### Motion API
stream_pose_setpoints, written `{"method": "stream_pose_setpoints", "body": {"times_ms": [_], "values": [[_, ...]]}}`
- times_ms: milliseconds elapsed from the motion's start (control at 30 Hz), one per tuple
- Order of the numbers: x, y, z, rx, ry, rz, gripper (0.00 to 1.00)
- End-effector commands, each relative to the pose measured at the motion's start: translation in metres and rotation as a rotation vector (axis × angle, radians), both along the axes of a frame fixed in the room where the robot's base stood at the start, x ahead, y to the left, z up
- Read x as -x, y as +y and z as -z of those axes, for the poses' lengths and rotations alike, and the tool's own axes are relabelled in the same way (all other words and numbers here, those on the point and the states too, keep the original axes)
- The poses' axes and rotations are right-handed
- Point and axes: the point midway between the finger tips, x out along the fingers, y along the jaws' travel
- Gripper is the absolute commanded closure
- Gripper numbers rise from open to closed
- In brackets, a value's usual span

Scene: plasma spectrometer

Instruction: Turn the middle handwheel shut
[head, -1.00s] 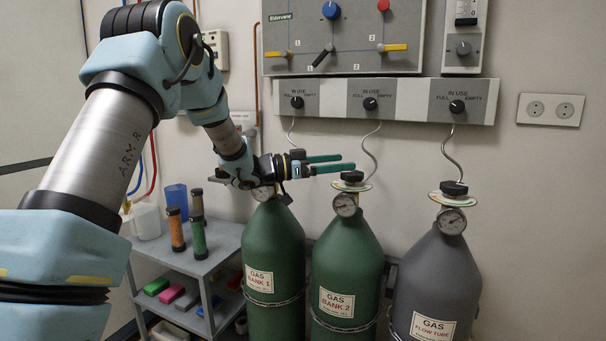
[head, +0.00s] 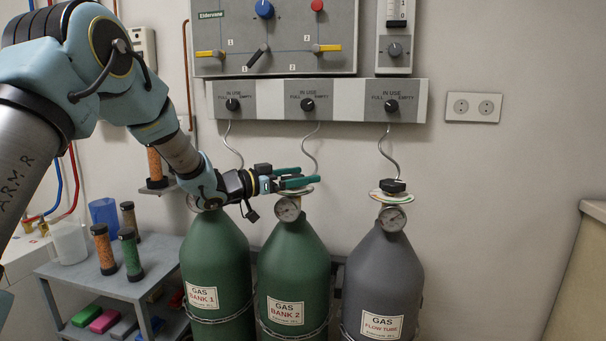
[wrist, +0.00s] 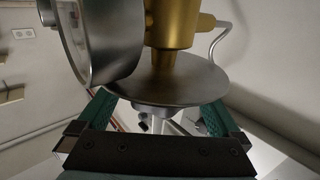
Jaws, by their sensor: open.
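The middle handwheel (head: 303,191) sits on top of the green GAS BANK 2 cylinder (head: 296,262). In the head view my fingers hide most of it, and only part of its pale disc shows. My gripper (head: 308,176) reaches in from the left at handwheel height, fingers pointing right. In the wrist view the grey handwheel disc (wrist: 165,85) lies beyond and between my two green fingers (wrist: 157,112), which are wide apart. A gold valve body (wrist: 170,25) and a round gauge (wrist: 88,40) stand beside the disc. I cannot tell whether the fingers touch the disc.
The GAS BANK 1 cylinder (head: 215,265) stands left, under my wrist. The grey FLOW TUBE cylinder (head: 385,280), with its own handwheel (head: 393,188), stands right. Curved pipes rise to a wall panel (head: 345,108).

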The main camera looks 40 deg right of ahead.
Motion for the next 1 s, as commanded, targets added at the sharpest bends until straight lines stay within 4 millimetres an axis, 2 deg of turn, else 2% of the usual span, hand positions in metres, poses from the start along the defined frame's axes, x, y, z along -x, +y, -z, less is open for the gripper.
{"method": "stream_pose_setpoints", "body": {"times_ms": [133,433,1000], "values": [[0.0026,-0.0094,-0.0002,0.001,0.000,0.000,0.00],[0.0029,-0.0110,0.0001,0.000,0.000,0.000,0.01],[0.0029,-0.0107,0.0001,0.000,0.000,0.000,0.65]]}}
